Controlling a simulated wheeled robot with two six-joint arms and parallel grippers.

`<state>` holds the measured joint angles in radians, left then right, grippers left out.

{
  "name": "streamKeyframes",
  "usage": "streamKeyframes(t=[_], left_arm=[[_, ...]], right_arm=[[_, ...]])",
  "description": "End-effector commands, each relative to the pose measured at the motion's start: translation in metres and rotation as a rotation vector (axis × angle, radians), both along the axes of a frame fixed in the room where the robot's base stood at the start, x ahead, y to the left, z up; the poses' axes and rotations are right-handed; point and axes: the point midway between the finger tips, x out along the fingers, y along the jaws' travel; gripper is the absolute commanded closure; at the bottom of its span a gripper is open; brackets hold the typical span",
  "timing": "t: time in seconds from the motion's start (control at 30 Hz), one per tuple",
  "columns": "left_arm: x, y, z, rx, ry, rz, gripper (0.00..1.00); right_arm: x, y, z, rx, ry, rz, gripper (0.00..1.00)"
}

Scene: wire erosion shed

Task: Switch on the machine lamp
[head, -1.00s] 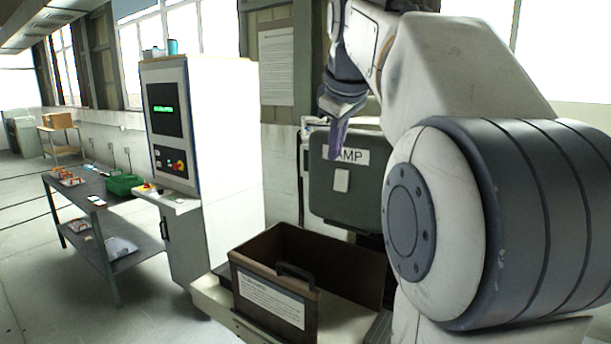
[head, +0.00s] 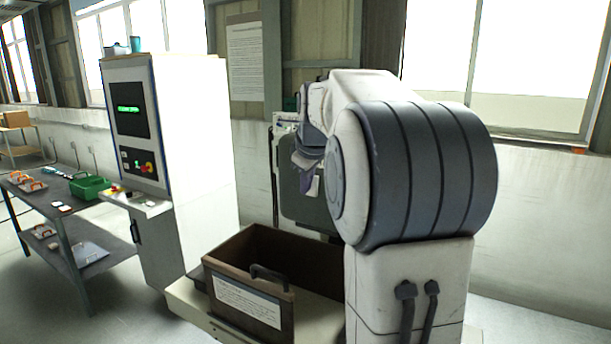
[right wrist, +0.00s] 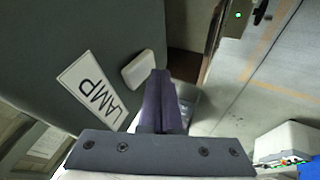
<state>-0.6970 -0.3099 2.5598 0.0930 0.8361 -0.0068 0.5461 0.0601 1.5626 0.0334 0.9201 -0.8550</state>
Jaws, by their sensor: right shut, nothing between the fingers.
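The lamp switch (right wrist: 139,69) is a small white rocker on a dark grey-green panel (right wrist: 60,30), beside a white LAMP label (right wrist: 88,92). In the head view the panel (head: 292,205) stands behind the brown box, and my right arm hides much of it, including the label. My right gripper (right wrist: 160,75) is shut and empty, its purple-grey fingertips close beside the switch in the right wrist view. I cannot tell whether they touch it. In the head view the right gripper (head: 308,160) is in front of the panel. My left gripper is not in view.
A brown open box (head: 222,265) with a black handle stands in front of the panel. A tall control cabinet (head: 195,130) with a green-lit screen stands left of it. A dark table (head: 45,205) holds a green bin (head: 90,188). Open floor lies between.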

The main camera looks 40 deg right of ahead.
Motion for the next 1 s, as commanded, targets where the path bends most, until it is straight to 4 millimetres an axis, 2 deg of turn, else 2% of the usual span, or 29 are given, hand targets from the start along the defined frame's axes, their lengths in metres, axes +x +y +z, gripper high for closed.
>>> streamKeyframes(t=[0.13,0.47,0.57,0.73,0.8,1.0], left_arm=[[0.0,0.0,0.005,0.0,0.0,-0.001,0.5],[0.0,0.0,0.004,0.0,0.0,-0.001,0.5],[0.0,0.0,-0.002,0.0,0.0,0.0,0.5],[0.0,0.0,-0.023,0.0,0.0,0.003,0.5],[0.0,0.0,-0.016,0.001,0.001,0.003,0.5],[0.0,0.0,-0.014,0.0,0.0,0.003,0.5]], right_arm=[[0.003,-0.006,0.0,0.001,-0.001,0.0,1.0],[0.003,-0.007,-0.002,0.0,-0.002,0.0,1.0],[0.003,-0.007,-0.004,-0.012,-0.006,0.001,1.0],[0.004,-0.01,-0.011,-0.069,-0.029,0.001,1.0],[0.005,-0.011,-0.004,-0.068,-0.03,-0.001,1.0],[0.005,-0.011,-0.003,-0.068,-0.03,-0.001,1.0]])
